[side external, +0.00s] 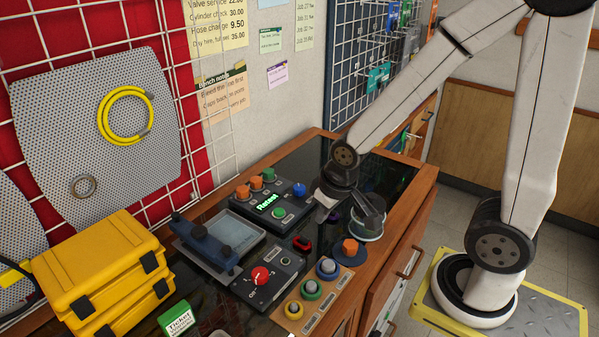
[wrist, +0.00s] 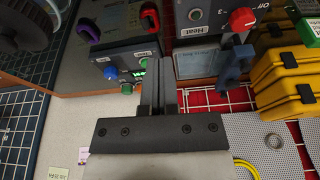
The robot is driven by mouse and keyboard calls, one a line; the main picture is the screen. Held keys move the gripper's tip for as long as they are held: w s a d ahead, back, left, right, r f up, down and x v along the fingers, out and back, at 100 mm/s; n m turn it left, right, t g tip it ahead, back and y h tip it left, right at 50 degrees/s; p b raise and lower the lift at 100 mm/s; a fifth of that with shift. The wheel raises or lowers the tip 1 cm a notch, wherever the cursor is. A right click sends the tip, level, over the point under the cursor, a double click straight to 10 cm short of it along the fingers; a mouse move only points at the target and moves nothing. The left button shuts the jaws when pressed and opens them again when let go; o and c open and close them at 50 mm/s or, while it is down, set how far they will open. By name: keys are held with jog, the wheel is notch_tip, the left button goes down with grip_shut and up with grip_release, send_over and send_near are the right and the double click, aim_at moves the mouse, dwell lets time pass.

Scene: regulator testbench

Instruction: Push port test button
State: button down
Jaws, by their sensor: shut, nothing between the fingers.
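A dark control box (side external: 272,203) with a lit green display sits on the bench in the side view. It carries orange knobs at the back, a blue button (side external: 299,189) at the right and a green button (side external: 279,212) in front. The box also shows in the wrist view (wrist: 118,56), with its blue button (wrist: 110,72). My gripper (wrist: 158,64) is shut and empty, its fingertips in front of this box's edge in that view. I cannot tell whether they touch it. No port test label is legible. In the side view my arm's end is right of the box, fingers unclear.
A box with a red knob (side external: 260,275) stands in front, beside a blue clamp-like part on a grey tray (side external: 238,228). Coloured buttons on a wooden plate (side external: 312,297), an orange knob (side external: 350,247) and yellow cases (side external: 104,275) crowd the bench. A wire grid wall stands behind.

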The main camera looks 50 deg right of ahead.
jog(key=w+d+m+t, duration=0.3)
jog(key=w+d, duration=0.1)
jog(key=w, duration=0.5)
jog(key=m+t+y, duration=0.1)
jog(key=m+t, duration=0.2)
jog(key=m, duration=0.1)
send_over(275, 210)
jog(key=s, duration=0.2)
jog(key=shift+w+d+f, duration=0.15)
jog(key=shift+f, duration=0.15)
jog(key=shift+f, duration=4.25)
jog(key=shift+f, duration=1)
jog(key=shift+r, duration=0.95)
